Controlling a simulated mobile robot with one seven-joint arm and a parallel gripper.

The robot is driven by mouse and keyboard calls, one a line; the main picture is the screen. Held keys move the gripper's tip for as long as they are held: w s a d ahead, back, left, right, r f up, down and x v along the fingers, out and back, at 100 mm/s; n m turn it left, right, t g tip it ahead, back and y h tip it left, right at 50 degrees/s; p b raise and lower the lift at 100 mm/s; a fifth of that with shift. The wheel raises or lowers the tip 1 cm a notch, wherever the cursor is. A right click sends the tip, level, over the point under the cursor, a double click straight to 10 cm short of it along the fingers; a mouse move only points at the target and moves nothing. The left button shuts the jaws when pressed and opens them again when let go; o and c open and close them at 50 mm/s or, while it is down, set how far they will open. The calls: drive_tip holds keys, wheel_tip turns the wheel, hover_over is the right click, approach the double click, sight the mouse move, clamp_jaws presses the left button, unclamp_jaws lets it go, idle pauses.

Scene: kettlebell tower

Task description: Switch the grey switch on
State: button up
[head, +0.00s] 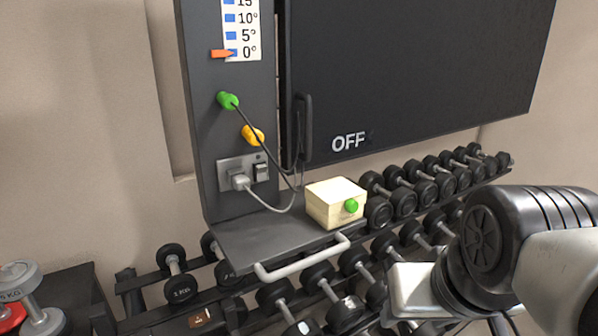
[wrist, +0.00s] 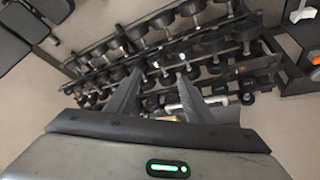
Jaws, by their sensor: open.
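A grey wall plate (head: 242,172) is on the dark upright panel in the head view. At its right side is a small rocker switch (head: 261,172), dark with a lighter part; its on or off position is too small to tell. A grey plug (head: 241,181) with a cable sits in the plate's socket. My gripper (wrist: 158,78) shows in the wrist view with two dark fingers apart and nothing between them. It points down towards the dumbbell racks, away from the switch. In the head view my arm is at the lower right, well apart from the plate.
A wooden box (head: 334,202) with a green knob stands on the dark shelf (head: 262,239), which has a light handle (head: 303,258) in front. Green (head: 228,100) and yellow (head: 253,134) connectors with cables stick out above the plate. A black cabinet (head: 415,70) marked OFF hangs right.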

drive_tip(key=shift+a, duration=0.3)
drive_tip(key=c, duration=0.6)
drive_tip(key=w+a+m+y, duration=0.1)
drive_tip(key=a, duration=0.2)
drive_tip(key=w+a+m+y, duration=0.1)
drive_tip(key=a+m+y, duration=0.1)
drive_tip(key=a, duration=0.2)
drive_tip(key=w+a+m+y, duration=0.1)
drive_tip(key=a+y, duration=0.1)
drive_tip(key=a, duration=0.1)
drive_tip(key=shift+w+a+r+m+g, duration=0.1)
drive_tip(key=shift+w+a+m+g, duration=0.05)
drive_tip(key=shift+w+m+g, duration=0.2)
clamp_jaws()
drive_tip(key=w+a+r+m+t+y, duration=0.2)
drive_tip(key=w+a+r+m+y, duration=0.15)
drive_tip(key=w+m, duration=0.35)
drive_tip(key=w+a+r+m+t+y, duration=0.2)
drive_tip(key=w+a+m, duration=0.3)
drive_tip(key=w+m, duration=0.2)
drive_tip(key=w+d+f+m+t+h, duration=0.2)
drive_tip(key=w+d+m+t, duration=0.1)
drive_tip(key=w+m, duration=0.5)
drive_tip(key=shift+w+m, duration=0.3)
drive_tip(key=shift+m, duration=0.95)
drive_tip(key=shift+a+t, duration=0.1)
drive_tip(key=shift+t, duration=0.15)
